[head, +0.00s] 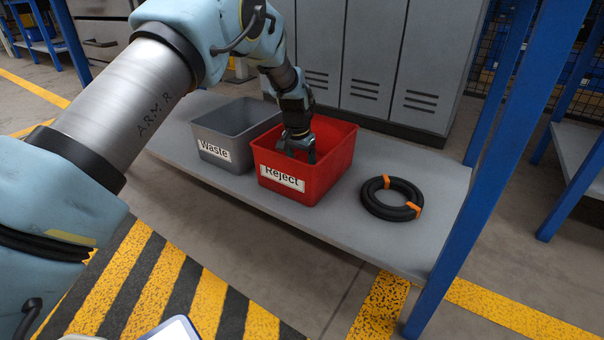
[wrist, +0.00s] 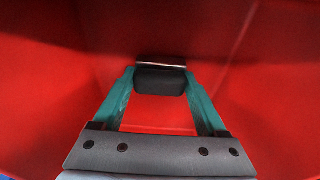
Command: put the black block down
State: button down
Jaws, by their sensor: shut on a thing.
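My gripper (head: 300,150) reaches down into the red bin labelled "Reject" (head: 338,168). In the wrist view my gripper (wrist: 160,88) has its two green fingers shut on the black block (wrist: 160,82), one at each side of it. The red walls and floor of the bin (wrist: 50,70) surround the block there. I cannot tell whether the block touches the bin's floor. In the head view the block is hidden by the bin's front wall and my gripper.
A grey bin labelled "Waste" (head: 237,125) stands just left of the red bin. A coiled black hose with orange bands (head: 391,198) lies to the right on the grey shelf (head: 300,222). A blue post (head: 478,185) rises at the shelf's right end. Grey lockers (head: 370,60) stand behind.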

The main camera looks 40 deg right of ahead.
jog(key=shift+f, duration=0.2)
grip_release()
jog(key=shift+f, duration=0.1)
jog(key=r+p, duration=0.1)
jog(key=r, duration=0.1)
jog(key=r+p, duration=0.1)
jog(key=r, duration=0.2)
jog(key=a+r+p, duration=0.1)
jog(key=r, duration=0.1)
jog(key=shift+s+r+p, duration=0.15)
jog(key=shift+r+p, duration=0.2)
jog(key=shift+r, duration=0.1)
